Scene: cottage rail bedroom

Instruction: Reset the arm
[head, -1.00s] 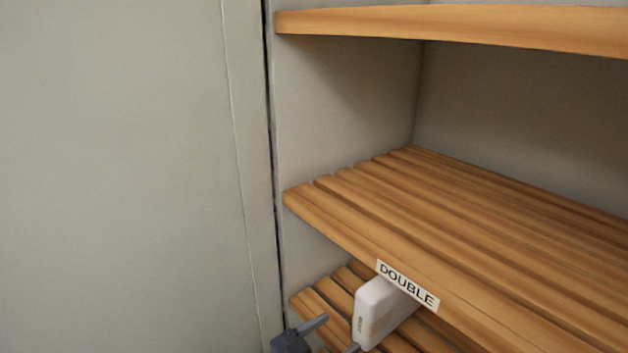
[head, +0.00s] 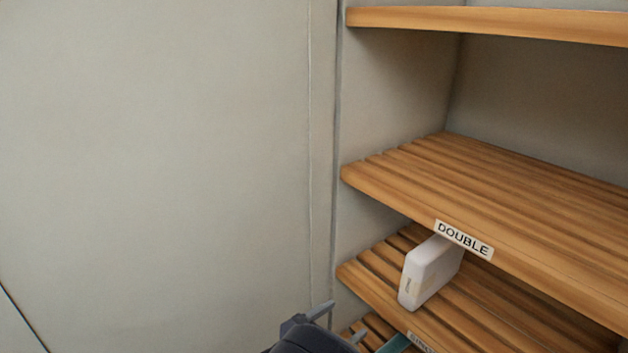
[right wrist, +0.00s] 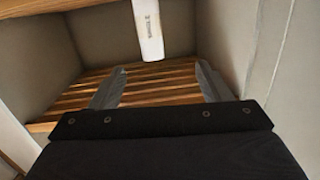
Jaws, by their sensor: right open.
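My right gripper (head: 338,322) is at the bottom of the head view, in front of the slatted shelves and left of the white box. Its fingers are apart with nothing between them. In the right wrist view the two grey fingers (right wrist: 157,88) spread wide, with slats behind them. A white box (head: 428,272) stands upright on the slatted shelf below the DOUBLE label, apart from the gripper. It also shows at the top of the right wrist view (right wrist: 148,30). My left gripper is not in view.
The shelf labelled DOUBLE (head: 530,262) is above the box, and another shelf (head: 500,24) is higher up. A lower shelf with a partly hidden label and a teal item (head: 394,344) is at the bottom. A plain pale wall (head: 150,170) fills the left.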

